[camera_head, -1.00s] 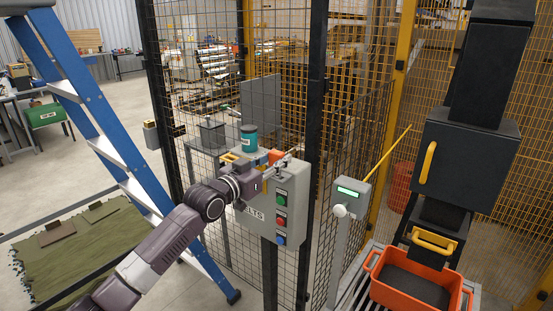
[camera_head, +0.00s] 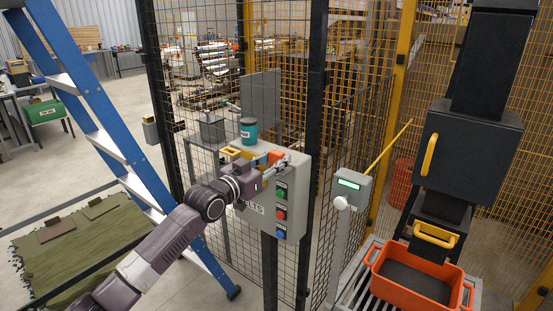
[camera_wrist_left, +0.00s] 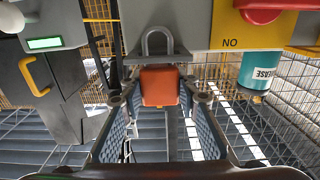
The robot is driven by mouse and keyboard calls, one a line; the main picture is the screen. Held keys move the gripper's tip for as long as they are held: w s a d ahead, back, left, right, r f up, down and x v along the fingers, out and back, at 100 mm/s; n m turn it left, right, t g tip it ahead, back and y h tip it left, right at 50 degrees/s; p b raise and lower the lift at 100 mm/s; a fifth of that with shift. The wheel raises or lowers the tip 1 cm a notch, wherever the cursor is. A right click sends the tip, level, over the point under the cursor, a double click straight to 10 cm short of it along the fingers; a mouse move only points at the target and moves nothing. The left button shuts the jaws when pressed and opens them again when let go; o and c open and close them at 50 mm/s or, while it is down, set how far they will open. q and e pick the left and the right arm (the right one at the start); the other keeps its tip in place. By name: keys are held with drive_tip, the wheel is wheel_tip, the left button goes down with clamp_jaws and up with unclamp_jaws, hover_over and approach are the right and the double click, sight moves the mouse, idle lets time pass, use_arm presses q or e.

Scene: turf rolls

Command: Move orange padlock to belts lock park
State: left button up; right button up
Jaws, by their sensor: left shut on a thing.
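The orange padlock (camera_wrist_left: 160,86) sits between the fingertips of my left gripper (camera_wrist_left: 160,97) in the left wrist view, with its grey shackle (camera_wrist_left: 157,42) pointing up the picture. My left gripper is shut on the padlock body. In the head view the gripper (camera_head: 279,163) is at the top of the grey BELTS control box (camera_head: 299,185), and orange (camera_head: 275,156) shows beside its fingers. The shackle overlaps the box's pale edge in the wrist view; I cannot tell whether they touch. The lock park is not clearly identifiable. My right gripper is not in view.
A blue ladder (camera_head: 107,141) and mesh fence surround the left side.

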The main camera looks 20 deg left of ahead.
use_arm(q)
drive_tip(key=shift+f, duration=0.35)
drive_tip(key=o, duration=1.3)
drive_tip(key=shift+s, duration=0.1)
drive_tip(key=v, duration=1.2)
drive_tip(key=shift+r, duration=0.1)
